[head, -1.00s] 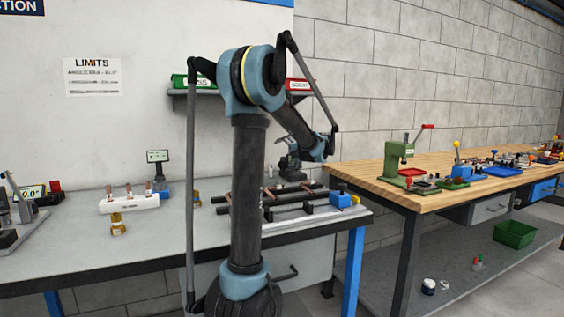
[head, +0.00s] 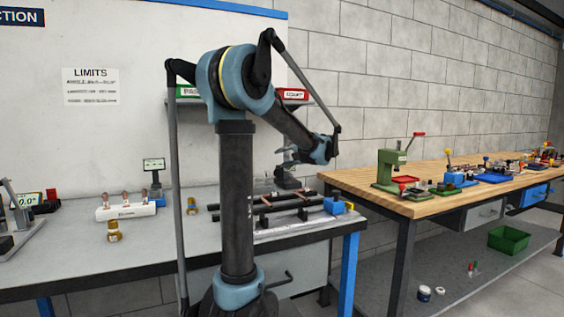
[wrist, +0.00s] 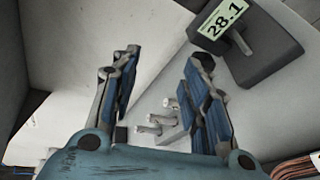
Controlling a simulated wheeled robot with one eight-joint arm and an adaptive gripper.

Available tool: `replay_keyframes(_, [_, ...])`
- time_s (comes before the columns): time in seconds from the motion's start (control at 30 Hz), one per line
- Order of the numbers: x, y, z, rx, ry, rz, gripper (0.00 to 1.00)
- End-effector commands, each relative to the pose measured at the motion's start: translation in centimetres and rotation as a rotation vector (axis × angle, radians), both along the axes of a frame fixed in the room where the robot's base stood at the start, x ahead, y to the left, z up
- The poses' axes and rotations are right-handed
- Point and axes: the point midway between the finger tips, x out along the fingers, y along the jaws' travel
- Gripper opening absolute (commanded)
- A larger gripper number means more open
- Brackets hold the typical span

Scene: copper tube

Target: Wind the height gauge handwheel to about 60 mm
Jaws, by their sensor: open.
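My gripper (wrist: 160,85) is open and empty in the wrist view, its two blue-padded fingers wide apart. A dark block with a lit green display (wrist: 222,20) reading 28.1 lies beyond the right finger, apart from it; it looks like the height gauge. I cannot make out its handwheel. In the head view my gripper (head: 288,157) hangs over the back of the grey bench. A grey upright device (head: 288,179) stands just below it, partly hidden; I cannot tell whether this is the gauge.
Several pale pegs (wrist: 158,121) stand between and beyond the fingers. On the grey bench (head: 110,251) are a white block with copper fittings (head: 126,211), a brass fitting (head: 113,231), a small display (head: 154,165) and a rack of dark tubes (head: 290,203).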

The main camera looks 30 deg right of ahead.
Motion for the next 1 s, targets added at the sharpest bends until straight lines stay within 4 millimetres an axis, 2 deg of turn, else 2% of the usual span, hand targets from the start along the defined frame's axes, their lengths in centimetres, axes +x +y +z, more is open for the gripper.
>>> replay_keyframes(1.0, [-5.4,0.4,1.9,0.0,0.0,-0.001,0.42])
